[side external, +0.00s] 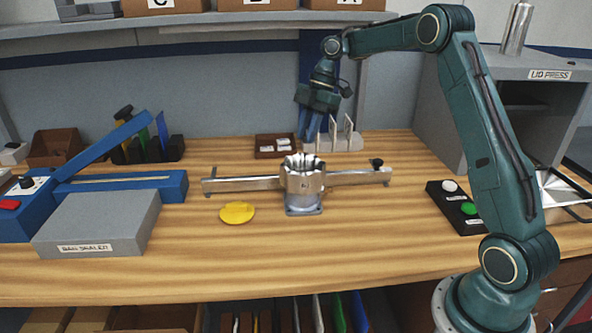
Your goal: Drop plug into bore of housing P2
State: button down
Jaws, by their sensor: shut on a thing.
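A silver machined housing (303,188) with a notched upper rim stands upright on a square foot mid-bench. Its small mark is too blurred to read, and the inside of its bore cannot be made out. My gripper (308,137) points down with its blue fingers above and behind the housing in the picture, apart from it as far as I can tell. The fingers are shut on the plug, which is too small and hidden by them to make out.
A metal bar clamp (235,184) spans left and right of the housing. A yellow disc (237,212) lies front left. A rack with upright plates (342,138) and a brown tray (277,146) stand behind. A grey box (98,224) is left, a button box (456,207) right. The front bench is clear.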

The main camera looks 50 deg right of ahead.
jog(key=shift+f, duration=2.95)
jog(key=c, duration=1.2)
grip_release()
jog(key=shift+v, duration=3.75)
jog(key=shift+a, duration=0.1)
